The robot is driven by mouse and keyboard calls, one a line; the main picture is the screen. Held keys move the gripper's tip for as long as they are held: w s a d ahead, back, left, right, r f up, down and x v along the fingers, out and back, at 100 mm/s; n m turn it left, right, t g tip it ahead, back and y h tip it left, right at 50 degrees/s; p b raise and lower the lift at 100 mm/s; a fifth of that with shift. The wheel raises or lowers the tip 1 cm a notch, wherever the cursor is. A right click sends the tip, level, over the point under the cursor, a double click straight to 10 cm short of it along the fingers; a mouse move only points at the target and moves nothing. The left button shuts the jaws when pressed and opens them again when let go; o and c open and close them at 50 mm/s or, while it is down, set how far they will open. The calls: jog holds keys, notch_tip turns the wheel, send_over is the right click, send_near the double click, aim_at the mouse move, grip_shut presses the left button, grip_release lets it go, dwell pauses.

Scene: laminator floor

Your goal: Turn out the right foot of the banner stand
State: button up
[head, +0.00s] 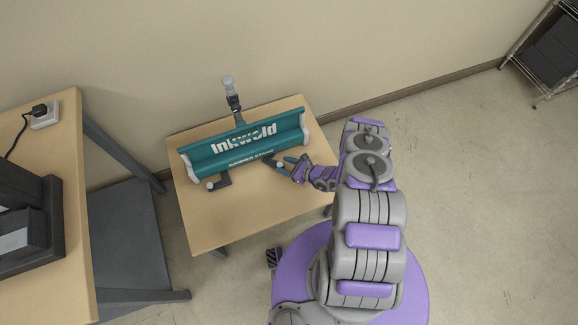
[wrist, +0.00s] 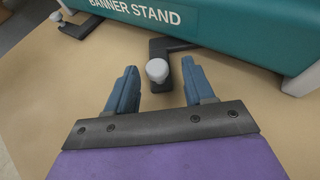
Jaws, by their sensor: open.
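The teal banner stand (head: 245,146) lies along the small wooden table, its white lettering facing me. Its right foot (wrist: 160,47) is a dark bent bar at the front of the base, with a pale round knob (wrist: 157,70) standing on it. My gripper (wrist: 159,68) is open, with one blue finger on each side of the knob; I see a gap on both sides, and cannot tell any contact. In the head view my gripper (head: 287,165) reaches in from the right at the stand's front. The left foot (head: 222,181) is a dark bar sticking out in front.
The small table (head: 215,223) has bare top in front of the stand. A grey post with a round head (head: 229,85) rises behind the stand. A bench (head: 75,200) with a black machine (head: 30,230) stands at left. A wire shelf (head: 550,50) is far right.

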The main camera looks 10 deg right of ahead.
jog(key=p+v, duration=0.4)
jog(key=v, duration=1.3)
jog(key=shift+p, duration=0.3)
jog(key=shift+c, duration=0.4)
